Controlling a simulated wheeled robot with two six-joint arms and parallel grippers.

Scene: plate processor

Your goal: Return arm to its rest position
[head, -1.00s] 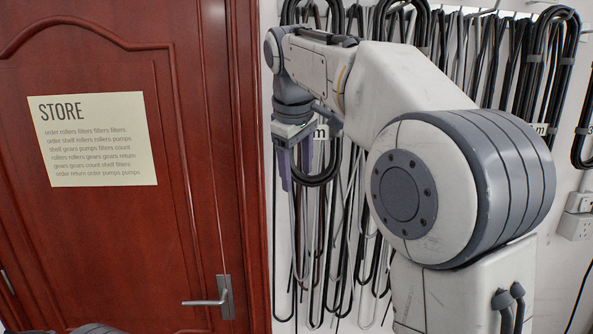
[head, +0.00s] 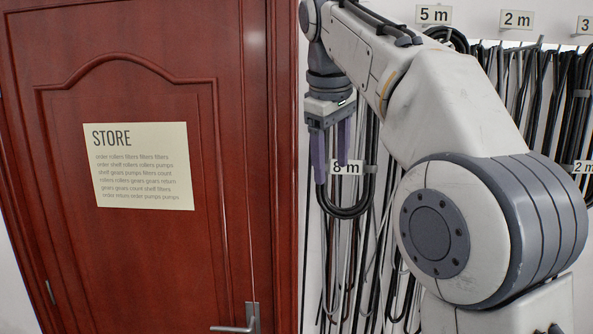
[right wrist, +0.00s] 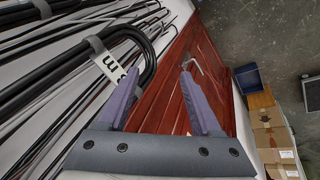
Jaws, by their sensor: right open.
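My right arm fills the right side of the head view, with its white and grey links raised. My right gripper (head: 333,158) points down in front of the hanging cables, near the "8 m" tag (head: 346,167). Its two purple fingers also show in the right wrist view (right wrist: 158,92), spread apart with nothing held between them. From the pictures I cannot tell how far the fingers are from the cables. My left gripper is in neither view.
A red-brown door (head: 150,240) with a "STORE" sign (head: 140,166) and a lever handle (head: 236,326) stands at left. Black and grey cables (head: 515,95) hang on the wall behind my arm. The right wrist view shows cardboard boxes (right wrist: 272,137) and a blue bin (right wrist: 248,77) on grey floor (right wrist: 275,40).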

